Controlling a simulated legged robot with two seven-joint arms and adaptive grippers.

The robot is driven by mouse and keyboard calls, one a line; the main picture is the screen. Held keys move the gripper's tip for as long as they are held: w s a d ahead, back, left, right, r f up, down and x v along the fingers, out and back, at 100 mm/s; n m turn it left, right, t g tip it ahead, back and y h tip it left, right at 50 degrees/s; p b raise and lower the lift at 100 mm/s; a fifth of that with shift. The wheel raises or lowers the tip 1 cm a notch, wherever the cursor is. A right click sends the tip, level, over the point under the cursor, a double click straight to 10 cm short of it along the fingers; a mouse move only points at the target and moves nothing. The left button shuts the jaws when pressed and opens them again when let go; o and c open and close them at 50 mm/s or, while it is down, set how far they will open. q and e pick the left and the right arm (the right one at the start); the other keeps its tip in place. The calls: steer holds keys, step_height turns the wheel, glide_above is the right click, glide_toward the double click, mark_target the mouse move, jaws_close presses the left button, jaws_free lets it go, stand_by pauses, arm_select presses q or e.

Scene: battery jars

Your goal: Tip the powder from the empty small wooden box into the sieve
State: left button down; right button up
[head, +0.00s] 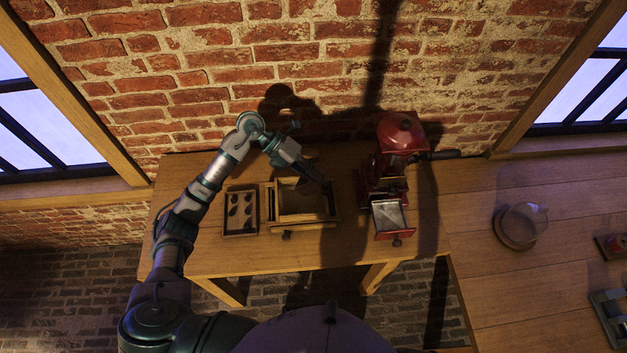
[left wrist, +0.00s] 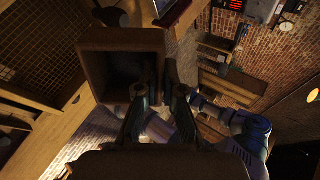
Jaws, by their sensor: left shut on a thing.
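My left gripper (head: 308,172) is above the back of the wooden table, and in the left wrist view its two fingers (left wrist: 160,95) are shut on the wall of a small wooden box (left wrist: 92,42). The box's open mouth faces the wrist camera; its inside is dark, and I cannot tell whether powder is in it. In the head view the held box is hard to make out in shadow. A square wooden frame with a brown inner face, which looks like the sieve (head: 303,220), sits on the table below the gripper. My right gripper is not in view.
A small wooden tray (head: 240,233) with several dark pieces stands left of the sieve. A red grinder (head: 400,135) with a pulled-out drawer (head: 388,214) stands to the right. A round glass dish (head: 521,225) is on the right counter. A brick wall is close behind.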

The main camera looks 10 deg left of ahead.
arm_select(q)
steer(key=h+b, duration=0.3)
steer(key=shift+a+f+g+b, duration=0.15)
steer(key=shift+a+g+b, duration=0.1)
steer(key=shift+g+b, duration=0.1)
steer(key=a+h+b, duration=0.1)
steer(key=h+b, duration=0.1)
steer(key=a+h+b, duration=0.1)
steer(key=h+b, duration=0.1)
steer(key=a+g+h+b, duration=0.1)
steer(key=h+b, duration=0.1)
steer(key=shift+w+a, duration=0.3)
steer(key=shift+w, duration=0.05)
steer(key=shift+a, duration=0.1)
